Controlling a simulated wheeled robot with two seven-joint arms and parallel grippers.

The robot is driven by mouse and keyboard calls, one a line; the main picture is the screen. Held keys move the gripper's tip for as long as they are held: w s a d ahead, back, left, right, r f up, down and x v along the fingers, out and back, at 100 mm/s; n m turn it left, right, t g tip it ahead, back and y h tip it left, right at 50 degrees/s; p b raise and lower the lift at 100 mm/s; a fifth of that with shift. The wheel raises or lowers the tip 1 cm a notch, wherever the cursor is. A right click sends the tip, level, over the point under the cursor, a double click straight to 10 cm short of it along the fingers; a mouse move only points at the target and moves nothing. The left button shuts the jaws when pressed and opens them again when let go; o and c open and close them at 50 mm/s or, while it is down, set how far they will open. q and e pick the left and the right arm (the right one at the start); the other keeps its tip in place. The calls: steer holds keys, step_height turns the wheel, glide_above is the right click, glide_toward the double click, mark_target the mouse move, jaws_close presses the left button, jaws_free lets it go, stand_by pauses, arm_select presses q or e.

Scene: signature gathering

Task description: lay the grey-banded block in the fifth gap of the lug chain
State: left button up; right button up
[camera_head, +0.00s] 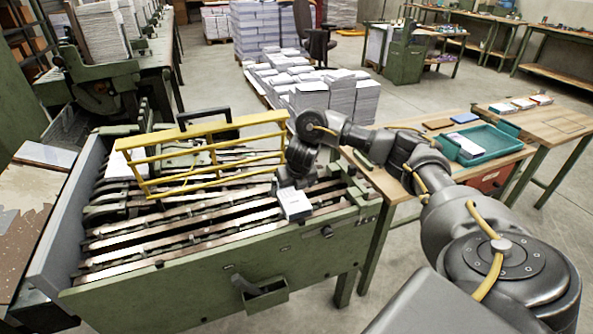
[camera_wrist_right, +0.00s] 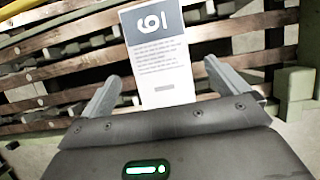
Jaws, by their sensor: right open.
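A white block (camera_head: 293,203) with a dark grey band and printed text lies on the slatted lug chain (camera_head: 200,232), near its right end. It also shows in the right wrist view (camera_wrist_right: 165,75), its grey end pointing away from the gripper. My right gripper (camera_head: 284,185) is just above the chain at this block. In the right wrist view the fingers are spread apart, with the block's near end between and beyond them; I see no grip on it. Which gap the block lies in cannot be told. My left gripper is out of view.
A yellow guard frame (camera_head: 205,158) stands raised over the chain, left of my right gripper. A pale block (camera_head: 119,166) lies at the chain's left. A teal tray (camera_head: 482,151) holding a pale block stands on the right-hand wooden table (camera_head: 395,185).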

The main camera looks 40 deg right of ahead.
arm_select(q)
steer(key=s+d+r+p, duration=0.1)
steer(key=p, duration=0.1)
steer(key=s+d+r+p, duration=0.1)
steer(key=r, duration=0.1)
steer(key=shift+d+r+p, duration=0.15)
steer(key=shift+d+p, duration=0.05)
steer(key=shift+p, duration=0.15)
arm_select(e)
steer(key=d+v, duration=0.1)
steer(key=v, duration=0.6)
steer(key=shift+a+r, duration=0.4)
steer(key=shift+a, duration=0.15)
steer(key=shift+s, duration=0.15)
